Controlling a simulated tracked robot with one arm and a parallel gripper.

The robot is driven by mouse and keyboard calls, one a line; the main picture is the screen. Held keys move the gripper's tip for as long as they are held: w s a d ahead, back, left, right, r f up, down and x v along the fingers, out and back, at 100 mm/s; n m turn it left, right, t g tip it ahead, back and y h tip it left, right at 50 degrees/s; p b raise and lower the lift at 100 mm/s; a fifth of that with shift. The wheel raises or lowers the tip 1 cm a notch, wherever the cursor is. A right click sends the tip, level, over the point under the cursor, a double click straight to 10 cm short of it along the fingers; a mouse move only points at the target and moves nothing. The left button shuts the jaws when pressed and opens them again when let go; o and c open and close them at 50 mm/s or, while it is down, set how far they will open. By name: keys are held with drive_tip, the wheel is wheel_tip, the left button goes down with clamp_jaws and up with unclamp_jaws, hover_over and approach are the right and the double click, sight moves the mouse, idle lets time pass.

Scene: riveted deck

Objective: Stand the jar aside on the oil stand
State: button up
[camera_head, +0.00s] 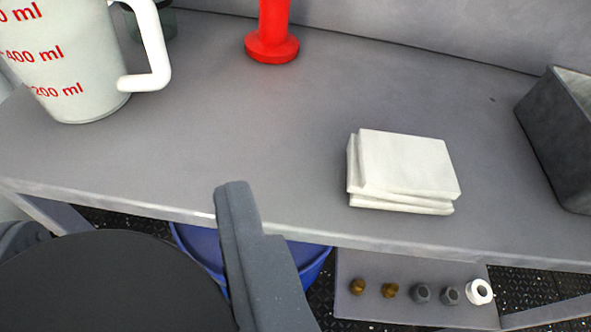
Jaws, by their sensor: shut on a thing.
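The jar shows as a large round black top (110,285) at the lower left, cut off by the bottom edge; its body is hidden below it. My gripper (130,212) is shut on it, with one dark grey finger along its right side and part of the other at the left edge. The oil stand (240,135) is a grey metal top across the middle. The jar appears in front of the stand's near edge, and I see no contact between them. Its height relative to the top cannot be told.
On the stand are a white measuring jug (75,65), a dark green vessel (150,22) partly behind it, a red post (272,40), white folded cloths (405,165) and a grey bin (560,130). The middle is clear. Below are a blue container (315,262) and a plate (410,310) with several nuts.

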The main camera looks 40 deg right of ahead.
drive_tip(key=shift+w+d+f+b, duration=0.6)
drive_tip(key=shift+w+d+f, duration=0.45)
drive_tip(key=shift+w, duration=1.3)
drive_tip(key=shift+w+d+f+b, duration=0.65)
drive_tip(key=shift+w+d, duration=0.65)
drive_tip(key=shift+w, duration=1.1)
drive_tip(key=shift+w+d+f+b, duration=0.55)
drive_tip(key=shift+w+d+f, duration=0.55)
drive_tip(key=shift+w, duration=1.25)
drive_tip(key=shift+r, duration=0.2)
drive_tip(key=shift+c, duration=0.6)
drive_tip(key=o, duration=1.2)
drive_tip(key=shift+c, duration=0.2)
drive_tip(key=p+v, duration=0.3)
drive_tip(key=v, duration=0.9)
